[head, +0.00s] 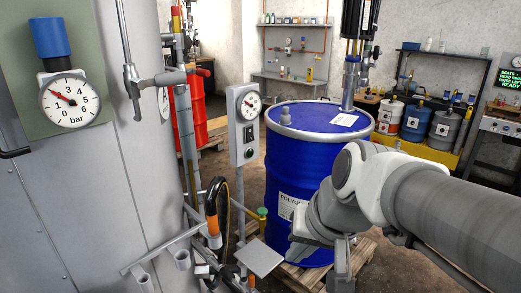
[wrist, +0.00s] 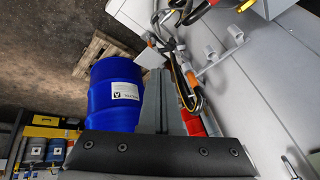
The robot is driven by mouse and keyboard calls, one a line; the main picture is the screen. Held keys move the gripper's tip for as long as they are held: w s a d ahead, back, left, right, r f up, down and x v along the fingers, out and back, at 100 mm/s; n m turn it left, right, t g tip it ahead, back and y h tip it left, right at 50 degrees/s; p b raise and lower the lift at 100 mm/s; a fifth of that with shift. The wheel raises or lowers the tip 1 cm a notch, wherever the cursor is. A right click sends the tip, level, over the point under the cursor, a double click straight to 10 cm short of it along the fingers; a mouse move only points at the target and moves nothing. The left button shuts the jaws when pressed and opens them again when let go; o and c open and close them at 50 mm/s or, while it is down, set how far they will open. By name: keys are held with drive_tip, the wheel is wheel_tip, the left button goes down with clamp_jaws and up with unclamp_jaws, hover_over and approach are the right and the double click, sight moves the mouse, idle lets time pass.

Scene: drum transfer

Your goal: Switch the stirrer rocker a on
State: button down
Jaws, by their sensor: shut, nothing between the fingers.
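A grey control box (head: 235,125) stands on a post left of the blue drum in the head view. Its face has a round dial at the top, a small dark rocker switch (head: 248,134) in the middle and a round dark button below. The rocker's letter and on or off position are too small to read. My gripper (head: 341,270) hangs low in front of the blue drum, below and right of the box and apart from it. In the wrist view my gripper (wrist: 163,78) has its grey fingers together and empty. The rocker cannot be made out there.
The blue drum (head: 310,150) stands on a wooden pallet (head: 300,278), close behind my arm. A large grey vessel (head: 70,200) with a pressure gauge fills the left. An orange-handled tool with black hose (head: 213,210) and a bracket stand left of the post. Shelves and small containers line the back.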

sight(251, 140)
drive_tip(key=w+a+f+m+y, duration=0.1)
drive_tip(key=w+a+m+y, duration=0.3)
drive_tip(key=w, duration=0.5)
drive_tip(key=w+a+m+y, duration=0.2)
drive_tip(key=w+a+m, duration=0.2)
drive_tip(key=w+m, duration=0.4)
drive_tip(key=w+d+r+m+t+y, duration=0.1)
drive_tip(key=w+d+m+t, duration=0.2)
drive_tip(key=w+d+m, duration=0.2)
drive_tip(key=w+d+r+m+t+y+p, duration=0.1)
drive_tip(key=w+d+m, duration=0.5)
drive_tip(key=w, duration=0.8)
drive_tip(key=m+t+y, duration=0.1)
drive_tip(key=m+t, duration=0.1)
drive_tip(key=shift+w+m+t, duration=0.25)
drive_tip(key=shift+m+t, duration=0.15)
drive_tip(key=p+x, duration=0.1)
drive_tip(key=x, duration=1.3)
drive_tip(key=shift+r, duration=0.15)
